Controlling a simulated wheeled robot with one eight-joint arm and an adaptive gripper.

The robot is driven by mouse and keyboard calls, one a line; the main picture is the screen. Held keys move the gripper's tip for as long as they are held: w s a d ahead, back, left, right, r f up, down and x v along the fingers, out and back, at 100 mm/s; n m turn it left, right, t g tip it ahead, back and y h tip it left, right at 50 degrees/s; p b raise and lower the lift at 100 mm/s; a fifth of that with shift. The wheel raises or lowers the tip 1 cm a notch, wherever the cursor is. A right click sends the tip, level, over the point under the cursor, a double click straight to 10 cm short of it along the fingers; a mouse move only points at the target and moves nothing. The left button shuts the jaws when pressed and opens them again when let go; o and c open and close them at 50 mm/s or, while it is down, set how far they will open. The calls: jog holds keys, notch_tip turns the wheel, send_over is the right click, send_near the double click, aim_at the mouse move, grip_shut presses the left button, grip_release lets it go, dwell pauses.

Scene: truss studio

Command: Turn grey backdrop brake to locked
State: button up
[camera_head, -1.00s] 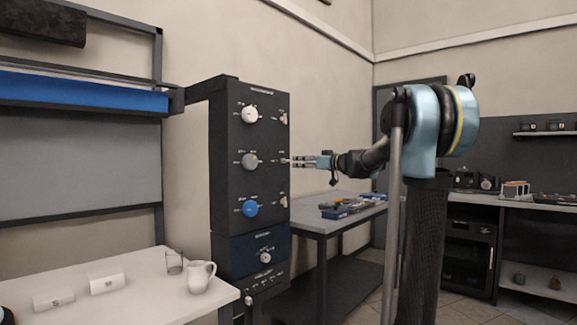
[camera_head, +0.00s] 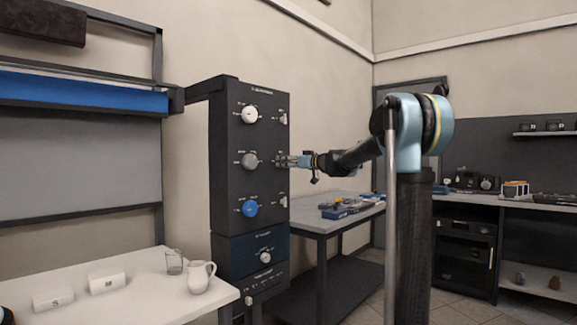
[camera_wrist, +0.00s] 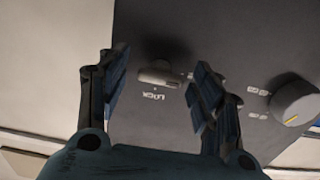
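The grey backdrop brake (camera_wrist: 160,76) is a small pale lever on the dark panel, with a "LOCK" label beside it in the wrist view. The grey knob (camera_head: 249,161) of the same row is to its left in the head view; it also shows at the right of the wrist view (camera_wrist: 294,102), with a yellow mark. My gripper (camera_head: 280,161) is at the panel's middle row and hides the brake there. In the wrist view my gripper (camera_wrist: 158,88) is open, with one finger on each side of the brake. Gaps show between lever and fingers; the depth is unclear.
A white knob (camera_head: 249,114) with a small brake (camera_head: 283,119) is above, and a blue knob (camera_head: 250,209) with its brake (camera_head: 283,202) below. A grey table (camera_head: 308,217) stands right of the panel. A white table (camera_head: 130,300) holds a jug (camera_head: 201,277).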

jog(key=c, duration=0.9)
jog(key=shift+m, duration=0.3)
jog(key=shift+d+m, duration=0.15)
jog(key=shift+m, duration=8.45)
